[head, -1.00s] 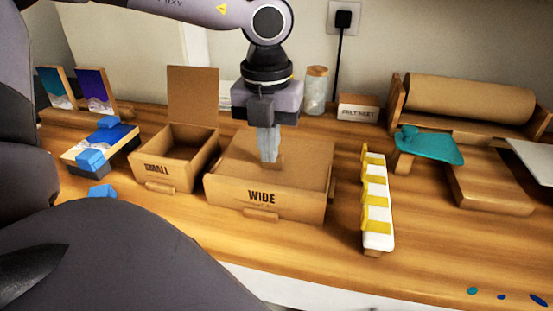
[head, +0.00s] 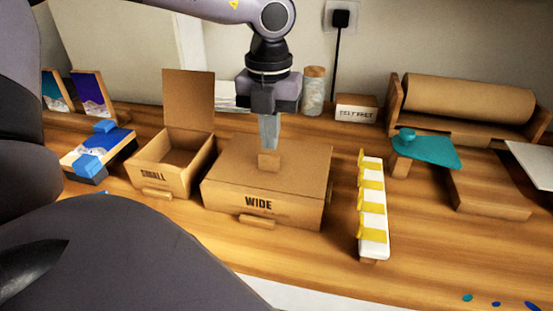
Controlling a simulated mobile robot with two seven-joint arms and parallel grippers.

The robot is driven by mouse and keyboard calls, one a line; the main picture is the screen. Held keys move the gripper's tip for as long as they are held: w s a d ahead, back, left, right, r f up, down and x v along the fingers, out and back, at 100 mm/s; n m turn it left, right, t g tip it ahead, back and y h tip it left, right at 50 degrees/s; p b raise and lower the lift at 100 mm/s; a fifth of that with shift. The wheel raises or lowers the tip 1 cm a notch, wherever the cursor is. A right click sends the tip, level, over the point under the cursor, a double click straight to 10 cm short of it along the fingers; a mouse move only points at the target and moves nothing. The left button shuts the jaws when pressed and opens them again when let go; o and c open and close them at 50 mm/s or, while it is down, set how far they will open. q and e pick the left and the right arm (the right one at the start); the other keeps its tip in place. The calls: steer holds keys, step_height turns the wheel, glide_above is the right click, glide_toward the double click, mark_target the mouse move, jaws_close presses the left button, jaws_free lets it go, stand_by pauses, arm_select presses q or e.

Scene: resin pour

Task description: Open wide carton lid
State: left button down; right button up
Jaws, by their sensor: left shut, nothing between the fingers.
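The wide carton (head: 258,204), a brown cardboard box marked WIDE, stands on the bench in the middle of the head view. Its lid (head: 300,172) is down and covers the top. A small tan tab (head: 269,160) stands up from the lid near its middle. My left gripper (head: 269,145) points straight down just above and behind the tab; its fingers are shut with nothing between them. Whether the fingertips touch the tab I cannot tell. My right gripper does not show.
The small carton (head: 160,178) stands open to the left, its lid upright. A white strip with yellow clips (head: 373,210) lies close on the right. A teal piece (head: 428,150) and a paper roll (head: 468,100) are further right. A glass jar (head: 313,95) stands behind.

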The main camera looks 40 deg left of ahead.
arm_select(q)
steer(key=shift+w+a+r, duration=0.25)
steer(key=shift+r, duration=0.35)
steer(key=w+a+r+p, duration=0.2)
steer(key=w+a+p, duration=0.1)
steer(key=w, duration=0.2)
steer(key=w+a+r+p, duration=0.2)
steer(key=w+p, duration=0.2)
steer(key=w, duration=0.2)
steer(key=shift+w+a, duration=0.25)
steer(key=shift+a, duration=0.15)
stand_by(1.9)
steer(key=shift+r, duration=0.1)
step_height(320, 180, up, 9)
steer(key=p, duration=0.6)
